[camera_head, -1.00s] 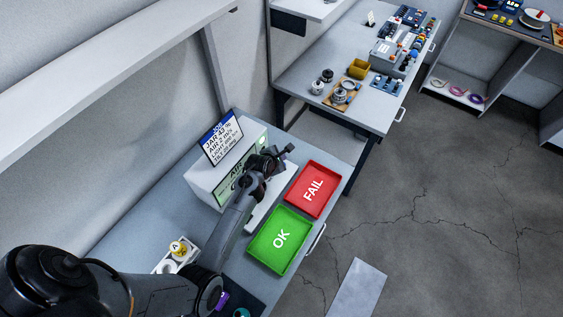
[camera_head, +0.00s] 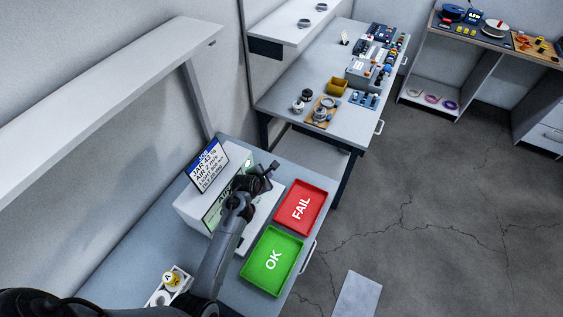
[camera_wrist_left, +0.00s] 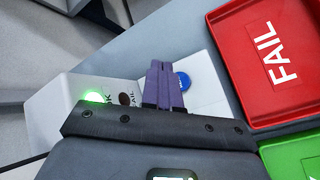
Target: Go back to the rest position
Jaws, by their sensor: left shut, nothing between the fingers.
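My left gripper (camera_head: 272,166) is shut and empty, held above the white tester box (camera_head: 195,208) in the head view. In the left wrist view its purple fingers (camera_wrist_left: 162,85) are together over the box's white base, beside a blue round button (camera_wrist_left: 183,81). A green lamp (camera_wrist_left: 96,97) is lit on the box. My left arm comes in from the lower left and hides part of the box front. My right gripper is in neither view.
A red FAIL tray (camera_head: 318,190) and a green OK tray (camera_head: 291,238) lie empty right of the tester. A sign (camera_head: 206,167) stands on the box. A white holder with a yellow-topped jar (camera_head: 171,279) is at lower left. A second bench (camera_head: 285,98) carries several parts behind.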

